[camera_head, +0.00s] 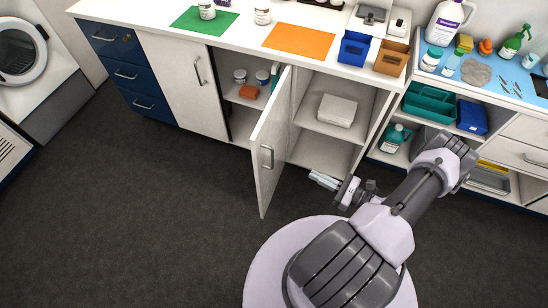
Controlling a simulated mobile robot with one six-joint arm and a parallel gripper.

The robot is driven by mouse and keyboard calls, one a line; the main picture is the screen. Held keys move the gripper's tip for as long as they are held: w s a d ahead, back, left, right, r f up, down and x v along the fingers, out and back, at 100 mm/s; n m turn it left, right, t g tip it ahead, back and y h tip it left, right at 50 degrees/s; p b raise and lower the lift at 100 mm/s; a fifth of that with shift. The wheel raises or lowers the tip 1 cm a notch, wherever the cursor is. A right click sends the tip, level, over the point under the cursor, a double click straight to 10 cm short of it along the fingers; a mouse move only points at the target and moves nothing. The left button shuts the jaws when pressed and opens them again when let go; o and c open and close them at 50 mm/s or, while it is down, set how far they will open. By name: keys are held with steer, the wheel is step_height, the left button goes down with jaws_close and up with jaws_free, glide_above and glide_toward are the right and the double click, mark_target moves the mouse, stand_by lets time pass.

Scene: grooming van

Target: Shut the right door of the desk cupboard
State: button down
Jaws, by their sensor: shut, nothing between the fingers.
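The right door (276,140) of the desk cupboard is white and stands open. It juts out toward me from its hinge side at the divider, and its bar handle (267,157) faces right. The left door (172,78) is shut. Behind the open door, the cupboard's inside shows shelves with small jars (240,76) and an orange item (249,91); part of it is hidden by the door. My gripper (317,177) is shut and empty. It is to the right of the door, on its handle side, apart from it and pointing left.
Right of the door is an open shelf bay with a white box (337,111). Blue drawers (124,71) stand at the left. The desk top holds a green mat (204,21), an orange mat (299,40) and bins. The dark floor (150,200) left of the door is clear.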

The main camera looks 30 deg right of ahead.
steer(key=b+x, duration=0.3)
steer(key=x, duration=1)
steer(key=shift+w+a, duration=0.2)
steer(key=shift+w, duration=0.05)
steer(key=shift+r, duration=0.1)
